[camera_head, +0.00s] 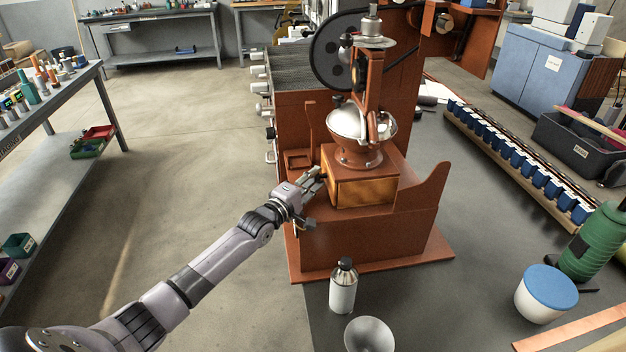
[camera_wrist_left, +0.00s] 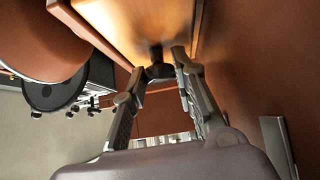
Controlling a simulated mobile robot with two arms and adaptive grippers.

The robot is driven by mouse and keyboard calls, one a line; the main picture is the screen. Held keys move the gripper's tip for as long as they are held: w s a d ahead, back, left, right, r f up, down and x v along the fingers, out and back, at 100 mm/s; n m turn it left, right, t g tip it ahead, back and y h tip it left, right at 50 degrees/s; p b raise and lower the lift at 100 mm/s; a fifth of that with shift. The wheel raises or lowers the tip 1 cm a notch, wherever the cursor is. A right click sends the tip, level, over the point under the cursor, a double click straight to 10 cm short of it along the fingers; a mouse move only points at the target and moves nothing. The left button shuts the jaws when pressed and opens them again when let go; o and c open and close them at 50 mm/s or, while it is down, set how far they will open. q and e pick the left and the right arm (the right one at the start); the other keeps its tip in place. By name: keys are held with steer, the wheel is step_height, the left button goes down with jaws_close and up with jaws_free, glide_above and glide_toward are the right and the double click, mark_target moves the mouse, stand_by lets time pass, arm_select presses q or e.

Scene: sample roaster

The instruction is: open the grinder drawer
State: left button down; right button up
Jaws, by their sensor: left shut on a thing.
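The grinder (camera_head: 352,155) has a silver bowl on top of a reddish-brown box and stands on the red-brown roaster stand. Its drawer (camera_wrist_left: 135,25) shows in the left wrist view as a warmly lit wooden panel with a dark knob (camera_wrist_left: 158,68). My left gripper (camera_head: 318,178) reaches the left side of the grinder box in the head view. In the left wrist view the fingers (camera_wrist_left: 158,75) are closed around the knob at their tips. I cannot tell how far the drawer is out. My right gripper is in neither view.
A white bottle with a black cap (camera_head: 343,287) and a grey bowl (camera_head: 369,335) stand in front of the stand. A row of blue cups (camera_head: 520,165) lies to the right. An upright brown post (camera_head: 310,125) rises close behind my left gripper.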

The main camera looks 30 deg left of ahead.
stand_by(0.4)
arm_select(q)
steer(key=s+a+b, duration=0.1)
steer(key=s+a, duration=0.5)
steer(key=a, duration=0.2)
steer(key=shift+s+a, duration=0.25)
steer(key=c, duration=1.3)
jaws_free()
steer(key=s, duration=0.4)
steer(key=s+a, duration=0.1)
steer(key=s, duration=0.6)
steer(key=shift+s+a, duration=0.3)
steer(key=shift+s, duration=0.1)
